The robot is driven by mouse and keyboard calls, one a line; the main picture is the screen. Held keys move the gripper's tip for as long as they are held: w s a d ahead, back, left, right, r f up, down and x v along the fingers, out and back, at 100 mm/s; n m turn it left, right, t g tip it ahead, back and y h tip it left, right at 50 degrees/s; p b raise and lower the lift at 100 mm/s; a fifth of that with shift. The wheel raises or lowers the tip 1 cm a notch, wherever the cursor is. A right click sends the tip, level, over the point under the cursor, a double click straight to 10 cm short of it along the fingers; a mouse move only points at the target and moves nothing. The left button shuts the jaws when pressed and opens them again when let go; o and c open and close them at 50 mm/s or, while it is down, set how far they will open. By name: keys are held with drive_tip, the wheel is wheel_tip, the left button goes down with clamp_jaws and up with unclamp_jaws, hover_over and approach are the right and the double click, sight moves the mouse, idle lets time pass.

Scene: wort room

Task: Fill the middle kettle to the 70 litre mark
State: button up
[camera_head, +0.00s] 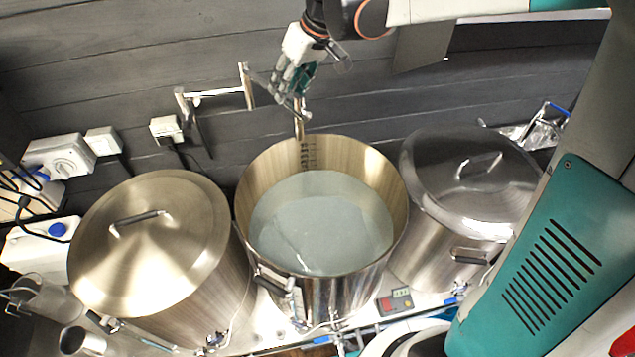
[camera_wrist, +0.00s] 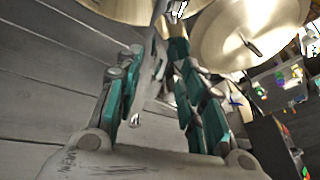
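The middle kettle (camera_head: 247,205) is open, and pale water (camera_head: 325,215) stands in it well below the rim. Dark scale marks (camera_head: 307,153) run down its inner back wall; their numbers are too small to read. A jointed metal filler pipe (camera_head: 246,85) comes from the wall, and its spout (camera_head: 299,127) points down at the kettle's back rim. I cannot make out a stream. My gripper (camera_head: 290,88) is at the pipe's outer end, above the back rim. In the wrist view, my gripper's fingers (camera_wrist: 172,60) are close around a grey metal part; whether they clasp it is unclear.
A lidded kettle (camera_head: 155,245) stands on the left and another lidded kettle (camera_head: 470,180) on the right. A small box with a red display (camera_head: 396,301) sits in front. Switch boxes (camera_head: 60,158) are on the dark plank wall at left.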

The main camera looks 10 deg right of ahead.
drive_tip(key=v, duration=1.2)
drive_tip(key=shift+s, duration=0.2)
drive_tip(key=shift+a+f, duration=0.15)
